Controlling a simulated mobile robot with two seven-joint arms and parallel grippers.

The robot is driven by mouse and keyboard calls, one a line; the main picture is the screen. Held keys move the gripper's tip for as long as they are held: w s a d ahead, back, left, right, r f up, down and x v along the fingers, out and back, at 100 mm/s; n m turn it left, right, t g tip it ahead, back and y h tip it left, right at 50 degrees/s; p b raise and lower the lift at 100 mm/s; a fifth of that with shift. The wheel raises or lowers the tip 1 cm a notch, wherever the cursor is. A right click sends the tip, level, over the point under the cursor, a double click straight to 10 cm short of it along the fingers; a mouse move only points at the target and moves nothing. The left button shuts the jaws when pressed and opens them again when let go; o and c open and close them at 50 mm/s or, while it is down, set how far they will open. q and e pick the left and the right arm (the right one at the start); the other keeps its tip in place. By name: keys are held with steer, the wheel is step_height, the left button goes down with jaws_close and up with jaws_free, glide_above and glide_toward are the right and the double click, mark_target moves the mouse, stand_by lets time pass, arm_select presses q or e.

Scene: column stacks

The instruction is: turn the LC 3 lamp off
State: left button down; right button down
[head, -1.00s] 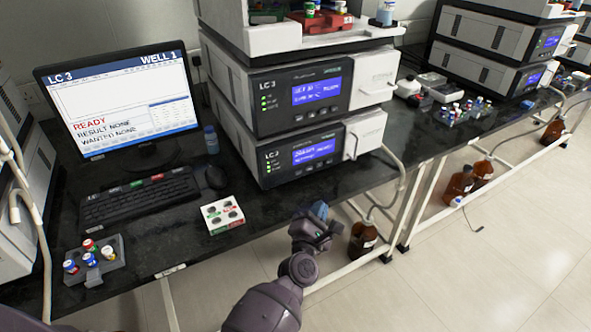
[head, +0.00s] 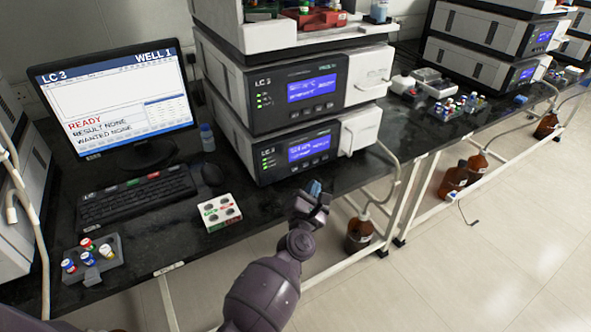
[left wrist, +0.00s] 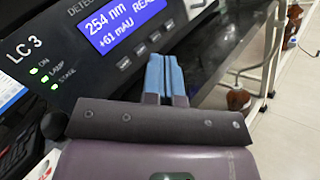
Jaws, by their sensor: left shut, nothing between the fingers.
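The LC 3 detector (head: 262,142) is the lower unit of the near stack, with a lit blue display (head: 310,147). In the left wrist view the detector front (left wrist: 75,75) shows three lit green lights labelled ON, LAMP (left wrist: 45,79) and STAGE. Its display (left wrist: 122,22) reads 254 nm, READY and +61 mAU. A row of small buttons (left wrist: 143,49) runs below the display. My left gripper (head: 314,188) is shut and empty, its blue fingertips (left wrist: 164,72) in front of and below the detector's front. I see no clear contact. My right gripper is out of view.
A monitor (head: 115,95) reading LC 3 and READY, a keyboard (head: 137,195) and a white block with red and green labels (head: 220,212) are on the dark bench left of the gripper. A vial rack (head: 92,262) is at the front left. A brown bottle (head: 358,235) stands below the bench.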

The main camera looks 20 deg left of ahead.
mark_target(295, 169)
arm_select(q)
steer(key=w+a, duration=0.2)
steer(key=a, duration=0.1)
steer(key=shift+w+a+f+b, duration=0.1)
steer(key=shift+w+a+b, duration=0.15)
steer(key=shift+w+b, duration=0.15)
steer(key=shift+w+a, duration=0.25)
steer(key=shift+a, duration=0.1)
stand_by(1.1)
steer(key=shift+w+a, duration=0.1)
stand_by(0.5)
steer(key=shift+w+a, duration=0.15)
steer(key=shift+a, duration=0.05)
